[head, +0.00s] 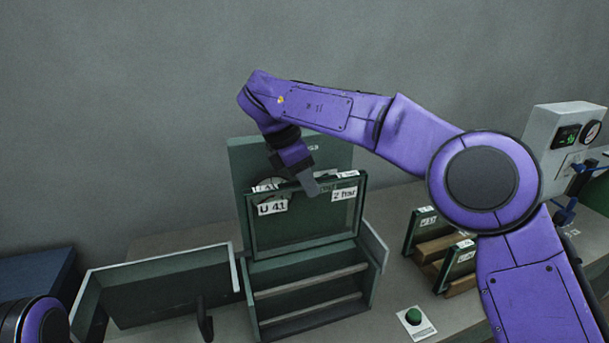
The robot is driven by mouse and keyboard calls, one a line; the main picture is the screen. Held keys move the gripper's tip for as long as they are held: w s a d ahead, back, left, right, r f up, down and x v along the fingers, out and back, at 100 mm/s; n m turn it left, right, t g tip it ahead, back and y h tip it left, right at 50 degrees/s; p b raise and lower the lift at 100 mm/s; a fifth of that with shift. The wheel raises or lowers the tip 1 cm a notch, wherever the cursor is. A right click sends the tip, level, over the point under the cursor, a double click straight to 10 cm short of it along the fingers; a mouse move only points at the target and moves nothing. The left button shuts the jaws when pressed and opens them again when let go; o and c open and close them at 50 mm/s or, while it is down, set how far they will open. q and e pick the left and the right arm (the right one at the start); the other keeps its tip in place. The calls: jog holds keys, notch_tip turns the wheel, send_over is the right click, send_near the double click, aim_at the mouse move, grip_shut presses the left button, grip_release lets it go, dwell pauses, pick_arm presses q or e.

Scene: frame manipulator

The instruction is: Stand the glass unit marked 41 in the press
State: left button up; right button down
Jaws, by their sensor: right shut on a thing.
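The glass unit marked U 41 (300,228) is a dark-framed pane with a "2 bar" label at its upper right. My right gripper (308,186) is shut on its top edge and holds it roughly upright. The unit is at the press (253,160), a green box with a tall back panel and an open front with crossbars. The unit's lower edge shows just above the crossbars, in front of the back panel; I cannot tell whether it touches the press. The press door (160,285) is swung open to the left. My left gripper is out of view.
A wooden rack (432,250) at the right holds two more labelled units (421,226). A grey box with a gauge (565,135) stands far right. A dark blue box (35,280) is far left.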

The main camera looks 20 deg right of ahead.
aim_at(306, 250)
notch_tip(306, 250, down, 19)
jog(key=b, duration=1.5)
jog(key=shift+w+r+b, duration=0.1)
jog(key=shift+r+b, duration=0.05)
jog(key=shift+b, duration=0.2)
jog(key=shift+f+b, duration=0.75)
jog(key=shift+f, duration=0.05)
jog(key=shift+f+b, duration=0.25)
jog(key=shift+b, duration=0.1)
jog(key=c, duration=0.8)
grip_release()
jog(key=shift+f, duration=0.15)
